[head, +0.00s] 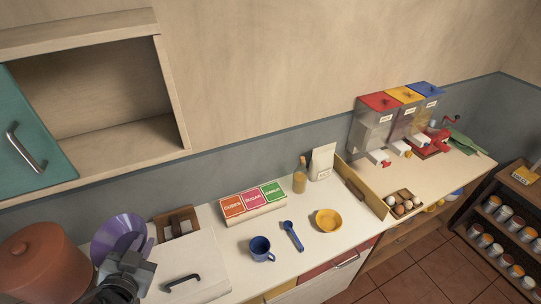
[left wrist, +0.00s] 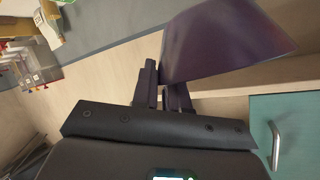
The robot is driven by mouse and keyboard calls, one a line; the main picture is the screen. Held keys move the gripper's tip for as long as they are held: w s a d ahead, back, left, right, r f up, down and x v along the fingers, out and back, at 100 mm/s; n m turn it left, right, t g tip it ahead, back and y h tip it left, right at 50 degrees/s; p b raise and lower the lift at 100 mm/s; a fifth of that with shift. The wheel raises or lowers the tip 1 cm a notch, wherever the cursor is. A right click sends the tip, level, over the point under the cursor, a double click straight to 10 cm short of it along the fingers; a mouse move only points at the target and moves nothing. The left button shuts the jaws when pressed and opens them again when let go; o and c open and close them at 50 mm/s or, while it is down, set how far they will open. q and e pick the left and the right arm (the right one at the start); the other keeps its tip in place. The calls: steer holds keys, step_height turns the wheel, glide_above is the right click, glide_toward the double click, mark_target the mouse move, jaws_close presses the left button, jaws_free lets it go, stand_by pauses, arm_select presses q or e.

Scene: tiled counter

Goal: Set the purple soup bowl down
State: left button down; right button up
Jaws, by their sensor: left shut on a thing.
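The purple soup bowl (head: 116,234) is at the lower left of the head view, tilted, with part of its inside showing. My left gripper (head: 130,262) is shut on its near side and hides part of it. In the left wrist view the bowl (left wrist: 225,45) rises from between the dark fingers (left wrist: 163,88), with the open wall cabinet behind it. The bowl appears raised above the counter (head: 215,240), but its exact height is unclear. My right gripper is not in view.
A wooden holder (head: 176,222) and a white lid with a black handle (head: 183,282) are close to the bowl. A large reddish-brown rounded pot (head: 45,265) is at left. A blue mug (head: 261,248), blue spoon (head: 291,235) and yellow bowl (head: 328,220) stand farther right.

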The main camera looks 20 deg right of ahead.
arm_select(q)
steer(key=s+a+f+n+y, duration=0.1)
steer(key=s+a+f, duration=0.1)
steer(key=f, duration=0.4)
steer(key=s+a+f+n+y, duration=0.1)
steer(key=s+a+f, duration=0.1)
steer(key=f, duration=0.3)
steer(key=shift+s+f+y, duration=0.4)
steer(key=shift+s, duration=0.05)
